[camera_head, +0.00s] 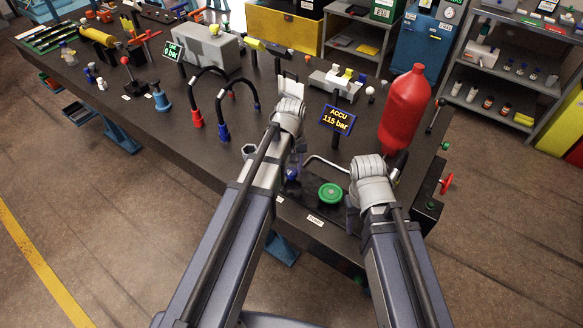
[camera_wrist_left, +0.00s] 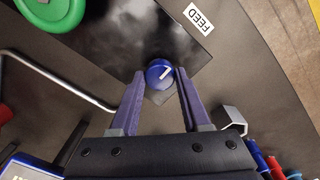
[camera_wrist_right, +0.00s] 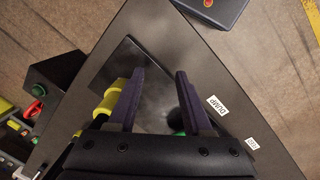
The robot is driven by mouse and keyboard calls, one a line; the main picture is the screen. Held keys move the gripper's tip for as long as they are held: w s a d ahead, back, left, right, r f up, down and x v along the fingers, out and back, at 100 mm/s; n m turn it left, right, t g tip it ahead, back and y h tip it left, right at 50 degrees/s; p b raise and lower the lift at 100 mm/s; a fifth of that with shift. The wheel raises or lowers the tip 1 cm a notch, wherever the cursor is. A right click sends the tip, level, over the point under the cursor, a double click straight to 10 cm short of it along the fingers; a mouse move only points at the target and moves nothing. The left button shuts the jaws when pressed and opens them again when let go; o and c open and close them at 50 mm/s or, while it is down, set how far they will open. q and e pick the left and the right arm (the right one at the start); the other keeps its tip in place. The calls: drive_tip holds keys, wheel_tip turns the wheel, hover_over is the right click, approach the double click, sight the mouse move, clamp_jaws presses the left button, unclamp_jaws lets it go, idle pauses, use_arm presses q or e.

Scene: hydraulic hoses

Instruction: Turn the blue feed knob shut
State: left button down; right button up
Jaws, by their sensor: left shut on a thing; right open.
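The blue feed knob (camera_wrist_left: 160,73) shows in the left wrist view with a white line on its top, slanting across it. It sits at the corner of a dark plate beside the FEED label (camera_wrist_left: 205,14). My left gripper (camera_wrist_left: 159,76) is shut on it, one fingertip at each side. In the head view the knob (camera_head: 291,174) is partly hidden beside my left arm. My right gripper (camera_wrist_right: 160,76) is open, its fingers apart over the dark plate, with nothing between them.
A green round knob (camera_head: 331,194) sits between my arms, close to a bent metal handle (camera_head: 325,160). The DUMP label (camera_wrist_right: 217,106) is near my right gripper. A red cylinder (camera_head: 405,105) and the ACCU 115 bar sign (camera_head: 337,119) stand behind. Black hoses (camera_head: 222,100) arch to the left.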

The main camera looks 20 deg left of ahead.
sight(291, 171)
idle(0.4)
use_arm(q)
drive_tip(key=shift+c, duration=1.8)
unclamp_jaws()
drive_tip(key=shift+r, duration=0.1)
use_arm(e)
drive_tip(key=shift+r, duration=0.15)
use_arm(q)
wheel_tip(291, 171, up, 8)
drive_tip(key=p, duration=0.8)
drive_tip(key=shift+f, duration=0.2)
use_arm(e)
wheel_tip(291, 171, up, 8)
drive_tip(key=shift+f, duration=0.25)
